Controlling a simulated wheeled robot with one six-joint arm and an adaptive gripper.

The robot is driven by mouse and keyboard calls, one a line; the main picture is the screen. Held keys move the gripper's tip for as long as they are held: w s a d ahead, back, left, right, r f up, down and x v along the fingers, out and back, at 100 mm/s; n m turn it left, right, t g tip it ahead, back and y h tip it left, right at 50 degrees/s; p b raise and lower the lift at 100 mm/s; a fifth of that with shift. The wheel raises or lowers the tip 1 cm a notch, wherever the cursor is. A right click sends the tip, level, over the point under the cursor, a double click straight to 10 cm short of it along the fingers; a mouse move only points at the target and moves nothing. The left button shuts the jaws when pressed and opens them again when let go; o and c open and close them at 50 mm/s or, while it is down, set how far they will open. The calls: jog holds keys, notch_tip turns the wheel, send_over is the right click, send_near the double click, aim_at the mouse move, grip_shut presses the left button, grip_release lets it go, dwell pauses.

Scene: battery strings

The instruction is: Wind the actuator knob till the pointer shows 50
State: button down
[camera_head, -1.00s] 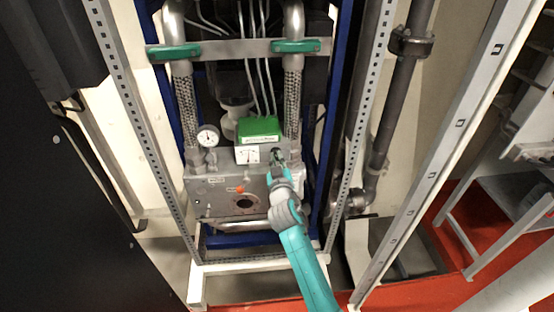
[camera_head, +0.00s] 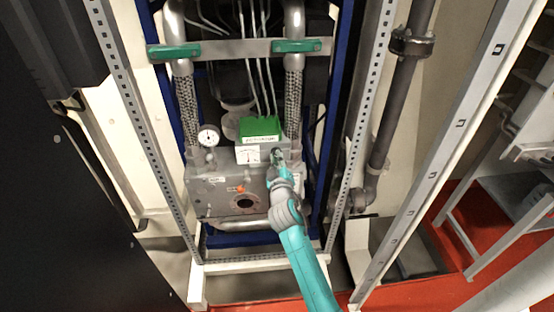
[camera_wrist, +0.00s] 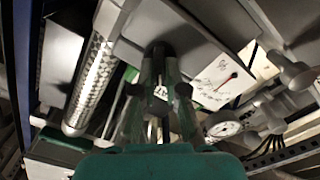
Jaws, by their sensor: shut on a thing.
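The actuator (camera_head: 263,131) is a box with a green top and a white scale plate on its front. Its scale (camera_head: 249,155) shows a thin pointer near the middle; the numbers are too small to read. In the wrist view the scale (camera_wrist: 221,78) is a white card with a red-tipped pointer. My gripper (camera_head: 277,157) is at the right of the scale, on the actuator's front. In the wrist view my gripper (camera_wrist: 160,68) is shut on the dark knob (camera_wrist: 159,48), which its fingers partly hide.
Braided hoses (camera_head: 293,100) rise on both sides. Perforated uprights (camera_head: 358,130) frame the unit. A dark pipe (camera_head: 389,110) runs at the right.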

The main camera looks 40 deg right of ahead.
jog(key=c, duration=1.2)
grip_release()
jog(key=v, duration=1.2)
